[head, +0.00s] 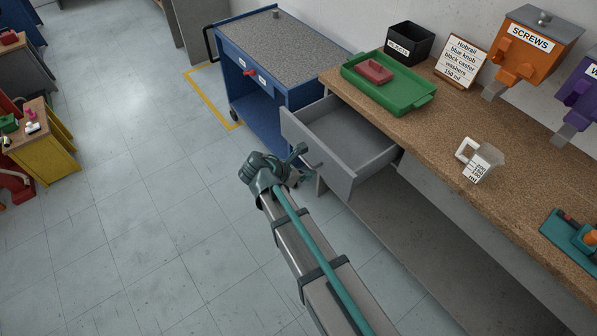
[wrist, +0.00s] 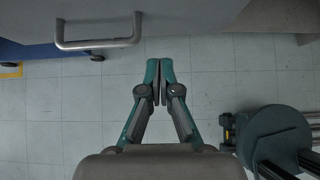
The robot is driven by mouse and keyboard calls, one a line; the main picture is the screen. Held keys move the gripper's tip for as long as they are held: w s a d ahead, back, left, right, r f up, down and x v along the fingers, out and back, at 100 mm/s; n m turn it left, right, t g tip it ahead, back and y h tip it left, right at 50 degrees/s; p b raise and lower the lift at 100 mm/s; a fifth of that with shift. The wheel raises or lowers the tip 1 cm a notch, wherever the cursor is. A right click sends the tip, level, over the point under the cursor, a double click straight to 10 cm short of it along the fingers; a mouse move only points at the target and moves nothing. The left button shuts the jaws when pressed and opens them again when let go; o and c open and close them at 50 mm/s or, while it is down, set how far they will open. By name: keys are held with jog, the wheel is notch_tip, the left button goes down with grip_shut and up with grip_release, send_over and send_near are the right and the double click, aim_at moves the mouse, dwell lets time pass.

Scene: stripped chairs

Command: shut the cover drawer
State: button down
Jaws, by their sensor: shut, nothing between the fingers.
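The grey cover drawer (head: 346,146) stands pulled out from under the workbench, open and empty as far as I can see. Its grey front also fills the top of the wrist view (wrist: 215,18), with a metal bar handle (wrist: 97,44) at upper left. My gripper (head: 303,149) is near the outer face of the drawer front in the head view. In the wrist view my gripper (wrist: 160,66) is shut and empty, its fingertips just below the drawer front's edge and right of the handle. I cannot tell whether the fingertips touch the front.
A blue cart (head: 263,105) stands left of the drawer. Floor in front is clear.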

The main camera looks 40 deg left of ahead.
aim_at(327, 171)
jog(key=w+f, duration=0.1)
jog(key=w, duration=0.1)
jog(key=w+p, duration=0.1)
jog(key=w, duration=0.1)
jog(key=w+d+f+p, duration=0.1)
jog(key=shift+w+f, duration=0.35)
jog(key=shift+w, duration=0.05)
jog(key=shift+w+d+f, duration=0.1)
jog(key=shift+w, duration=0.4)
jog(key=shift+w, duration=0.1)
